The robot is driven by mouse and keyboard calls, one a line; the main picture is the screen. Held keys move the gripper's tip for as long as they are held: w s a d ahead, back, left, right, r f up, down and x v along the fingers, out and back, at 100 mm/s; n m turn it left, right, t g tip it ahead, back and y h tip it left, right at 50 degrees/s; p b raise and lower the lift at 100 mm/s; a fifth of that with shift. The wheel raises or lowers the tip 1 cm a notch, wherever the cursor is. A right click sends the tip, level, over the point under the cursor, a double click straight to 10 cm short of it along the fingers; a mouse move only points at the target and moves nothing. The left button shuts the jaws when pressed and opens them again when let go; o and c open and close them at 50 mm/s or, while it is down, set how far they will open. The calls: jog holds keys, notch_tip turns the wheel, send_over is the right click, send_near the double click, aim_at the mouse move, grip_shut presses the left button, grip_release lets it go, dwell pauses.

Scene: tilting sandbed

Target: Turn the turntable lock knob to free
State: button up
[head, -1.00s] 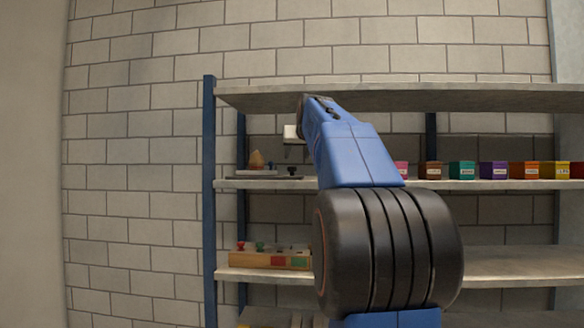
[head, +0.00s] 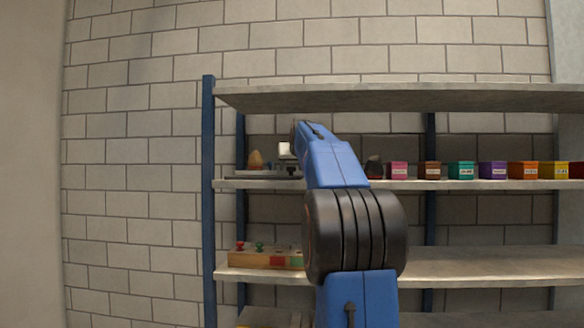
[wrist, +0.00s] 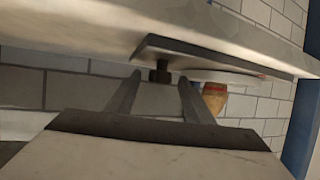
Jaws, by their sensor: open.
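The lock knob (wrist: 160,72) is a small dark T-shaped piece on a dark flat base plate (wrist: 205,57). The wrist view appears upside down, so the knob seems to hang from the plate. My gripper (wrist: 160,77) is open, with its two fingers on either side of the knob near their tips; I cannot tell whether either touches it. The pale turntable disc (wrist: 232,77) lies beside the knob, with an orange-brown rounded object (wrist: 214,98) on it. In the head view, my pale gripper (head: 286,150) is at the knob, partly hidden by my arm.
The plate stands on the middle shelf (head: 420,185), with another shelf board (head: 420,98) above. Several coloured boxes (head: 461,170) and a dark object (head: 374,167) are to the right. A wooden block with red and green knobs (head: 265,260) is on the shelf below. A blue post (head: 209,190) is at left.

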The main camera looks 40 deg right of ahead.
jog(key=c, duration=1)
jog(key=shift+c, duration=0.2)
jog(key=shift+s+d+n+y, duration=0.1)
jog(key=shift+d+n+y, duration=0.05)
jog(key=shift+n+y, duration=0.15)
jog(key=shift+d+n+t+y, duration=0.1)
jog(key=shift+n+t+y, duration=0.5)
jog(key=shift+y, duration=0.1)
jog(key=shift+n+y, duration=0.8)
jog(key=shift+t, duration=0.3)
